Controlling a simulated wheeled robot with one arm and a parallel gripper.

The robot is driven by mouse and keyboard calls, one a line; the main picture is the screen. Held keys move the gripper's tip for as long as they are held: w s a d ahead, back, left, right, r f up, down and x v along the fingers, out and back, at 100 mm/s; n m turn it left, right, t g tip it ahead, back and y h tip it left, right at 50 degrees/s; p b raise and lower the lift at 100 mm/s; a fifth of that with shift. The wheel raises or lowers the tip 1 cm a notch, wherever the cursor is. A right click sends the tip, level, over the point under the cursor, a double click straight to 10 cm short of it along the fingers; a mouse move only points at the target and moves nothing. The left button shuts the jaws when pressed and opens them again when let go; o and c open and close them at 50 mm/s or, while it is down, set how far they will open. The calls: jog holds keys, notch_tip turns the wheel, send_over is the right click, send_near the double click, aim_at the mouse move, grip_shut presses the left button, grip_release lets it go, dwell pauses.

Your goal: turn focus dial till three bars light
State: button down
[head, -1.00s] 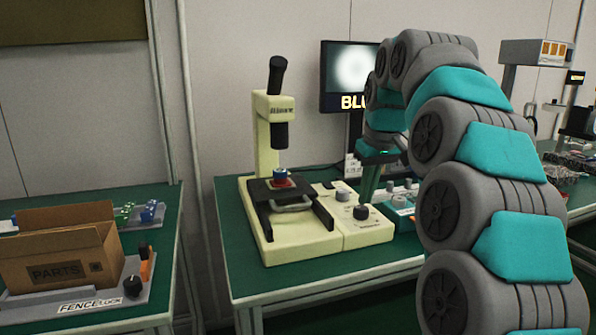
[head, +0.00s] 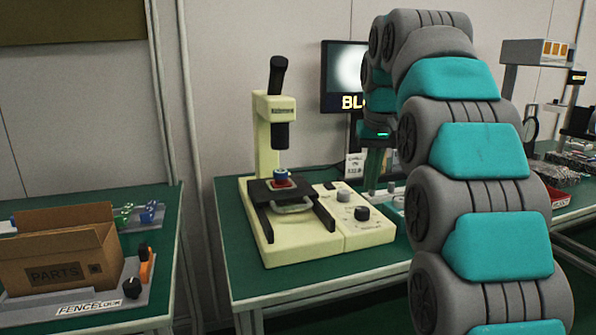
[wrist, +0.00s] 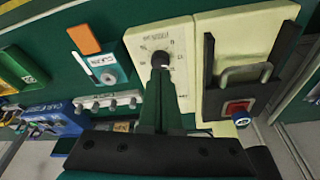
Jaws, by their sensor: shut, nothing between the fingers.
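A cream microscope (head: 266,140) stands on the green bench, with a cream control panel (head: 372,238) at its right. My gripper (head: 370,188) points down at the panel's back right, partly behind my arm. In the wrist view my gripper (wrist: 161,76) is shut and empty, its tips appearing just below the dial; contact cannot be told. The monitor (head: 343,75) shows a blurred pale blob; its right side is hidden.
A blue and red piece (head: 282,178) sits on the black stage (head: 265,192). A teal box (wrist: 103,69) stands beside the panel. A cardboard parts box (head: 55,255) is on the left bench. The bench front is clear.

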aim_at(362, 213)
jog(key=shift+w+d+f+m+h, duration=0.1)
jog(key=shift+f+m+h, duration=0.05)
jog(key=shift+m, duration=0.45)
jog(key=shift+f+m+h, duration=0.1)
jog(key=shift+m+h, duration=0.05)
jog(key=shift+m, duration=0.45)
jog(key=shift+f, duration=0.1)
jog(key=shift+d+f, duration=0.15)
jog(key=shift+f, duration=0.75)
jog(key=shift+f+b, duration=1)
jog(key=shift+f, duration=1.5)
jog(key=shift+w+a, duration=0.2)
jog(key=shift+w, duration=0.1)
